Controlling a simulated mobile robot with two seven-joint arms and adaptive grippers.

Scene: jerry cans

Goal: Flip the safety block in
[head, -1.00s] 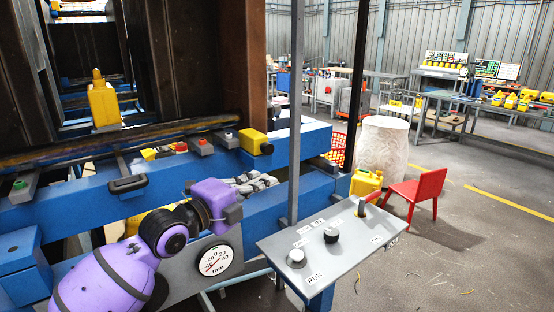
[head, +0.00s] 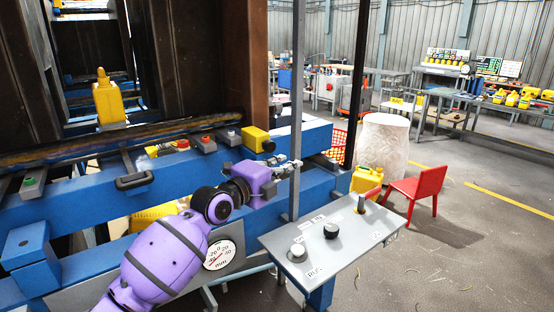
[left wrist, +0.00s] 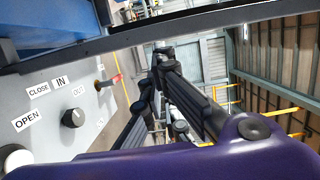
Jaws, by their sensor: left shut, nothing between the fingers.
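In the left wrist view the panel (left wrist: 50,85) shows labels CLOSE, OPEN, IN and OUT, with the lever (left wrist: 105,83) near OUT. I cannot tell which part is the safety block; a yellow block (head: 256,140) sits on the blue beam. My left gripper (head: 297,164) is shut and empty, above and left of the panel beside the grey post. Its fingers (left wrist: 154,70) also show in the left wrist view. My right gripper is out of view.
The upright grey post (head: 297,100) stands close to the left fingertips. The blue beam (head: 185,170) runs along the press behind my arm. A yellow jerry can (head: 366,179) and a red chair (head: 417,190) are beyond the panel, with open floor at right.

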